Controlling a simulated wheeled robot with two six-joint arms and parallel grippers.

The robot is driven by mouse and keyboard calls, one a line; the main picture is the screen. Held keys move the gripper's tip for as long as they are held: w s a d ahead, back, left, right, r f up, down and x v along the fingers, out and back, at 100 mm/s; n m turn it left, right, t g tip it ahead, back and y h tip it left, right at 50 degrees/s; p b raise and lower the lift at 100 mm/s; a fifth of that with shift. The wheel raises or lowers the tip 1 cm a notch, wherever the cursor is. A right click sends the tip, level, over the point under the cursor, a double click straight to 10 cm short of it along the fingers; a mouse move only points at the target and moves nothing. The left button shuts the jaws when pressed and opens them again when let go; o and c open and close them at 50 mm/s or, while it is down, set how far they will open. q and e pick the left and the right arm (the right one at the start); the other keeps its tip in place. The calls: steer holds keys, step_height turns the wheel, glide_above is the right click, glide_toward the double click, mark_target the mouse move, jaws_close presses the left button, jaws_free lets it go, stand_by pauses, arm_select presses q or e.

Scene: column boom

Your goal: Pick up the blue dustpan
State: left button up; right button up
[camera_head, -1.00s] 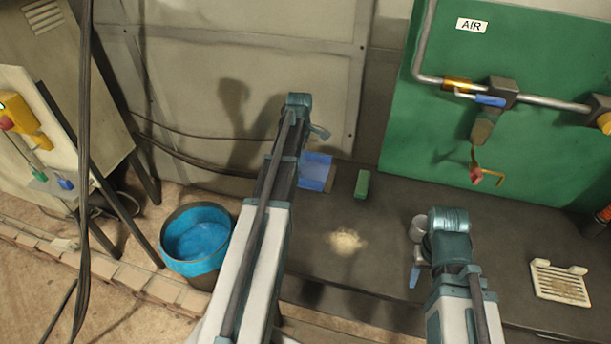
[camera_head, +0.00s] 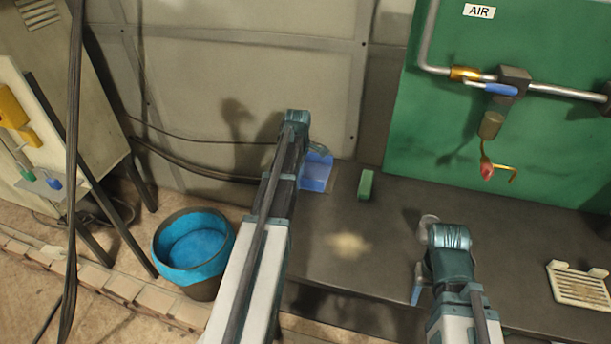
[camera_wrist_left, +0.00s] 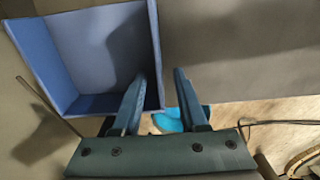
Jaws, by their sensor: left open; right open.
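The blue dustpan (camera_head: 316,177) rests on the dark bench against the back wall, partly covered by my left gripper and arm in the head view. My left gripper (camera_head: 320,154) is open at the dustpan's upper part. In the left wrist view the dustpan (camera_wrist_left: 85,50) fills the upper left, with its open tray facing me. There my left gripper's fingers (camera_wrist_left: 160,76) are apart, and the dustpan's right side wall appears between them; I cannot tell whether they touch it. My right gripper (camera_head: 419,270) is open and empty over the bench, right of the dustpan.
A green block (camera_head: 366,185) lies just right of the dustpan. A pale heap (camera_head: 348,245) is on the bench nearer me. A blue-lined bucket (camera_head: 193,250) stands on the floor at left. A cream slotted tray (camera_head: 578,289) lies at right. Pipes hang on the green panel (camera_head: 420,120).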

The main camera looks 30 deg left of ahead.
arm_select(q)
steer(key=shift+f, duration=0.15)
jaws_close()
stand_by(1.4)
